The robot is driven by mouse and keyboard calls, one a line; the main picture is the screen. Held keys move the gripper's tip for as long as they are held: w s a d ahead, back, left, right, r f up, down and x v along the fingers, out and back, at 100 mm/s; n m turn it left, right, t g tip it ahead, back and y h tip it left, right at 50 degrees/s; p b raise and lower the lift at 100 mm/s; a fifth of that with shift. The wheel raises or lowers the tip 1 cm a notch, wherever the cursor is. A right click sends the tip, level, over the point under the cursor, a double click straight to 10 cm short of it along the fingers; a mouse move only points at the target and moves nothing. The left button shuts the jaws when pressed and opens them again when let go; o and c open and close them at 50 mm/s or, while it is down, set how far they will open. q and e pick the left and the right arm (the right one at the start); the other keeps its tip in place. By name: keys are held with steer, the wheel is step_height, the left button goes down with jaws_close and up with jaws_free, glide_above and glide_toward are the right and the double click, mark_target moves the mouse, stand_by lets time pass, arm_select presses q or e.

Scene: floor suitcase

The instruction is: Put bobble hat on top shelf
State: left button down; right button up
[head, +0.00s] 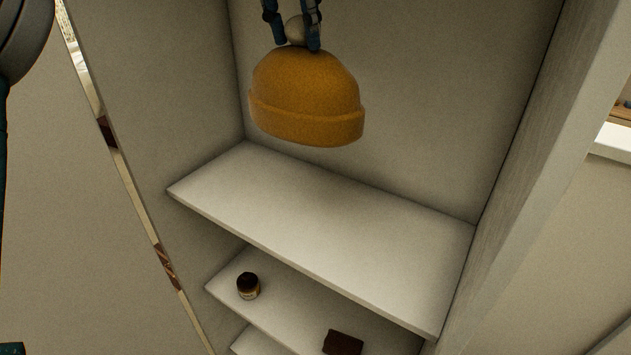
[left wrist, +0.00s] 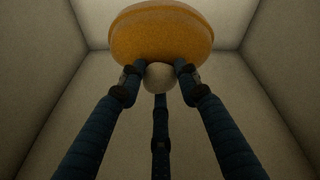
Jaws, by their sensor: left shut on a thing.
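The bobble hat (head: 306,98) is orange-yellow with a folded brim and a pale bobble on top. My left gripper (head: 295,38) is shut on the bobble from above, and the hat hangs brim down. In the left wrist view the dark fingers of the left gripper (left wrist: 158,82) close around the pale bobble, with the hat (left wrist: 162,32) beyond it. The top shelf (head: 320,235) is a bare pale board inside the cabinet. The hat hangs above it, apart from it, toward the back wall. My right gripper is not in view.
A lower shelf (head: 290,308) holds a small dark-lidded jar (head: 248,286) and a dark brown box (head: 343,342). The cabinet's left side panel (head: 165,110) and right side panel (head: 535,150) flank the space. The top shelf's surface is clear.

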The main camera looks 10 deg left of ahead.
mark_target(297, 60)
arm_select(q)
steer(key=f, duration=0.1)
steer(key=s+f, duration=0.1)
steer(key=f, duration=0.1)
steer(key=s+f+b, duration=0.1)
steer(key=shift+s+d+f, duration=0.1)
steer(key=shift+s+f, duration=0.05)
steer(key=shift+f, duration=0.1)
steer(key=x, duration=0.3)
steer(key=s+x, duration=0.1)
steer(key=x, duration=0.3)
steer(key=a+x, duration=0.1)
steer(key=x, duration=0.2)
steer(key=shift+s+a+f, duration=0.1)
steer(key=shift+s+f, duration=0.05)
steer(key=shift+f, duration=0.4)
steer(key=shift+s+f, duration=0.2)
steer(key=x, duration=0.2)
steer(key=p+x, duration=0.1)
steer(key=shift+s+a+f, duration=0.2)
steer(key=shift+s+f, duration=0.05)
steer(key=shift+f, duration=0.2)
steer(key=shift+s, duration=0.1)
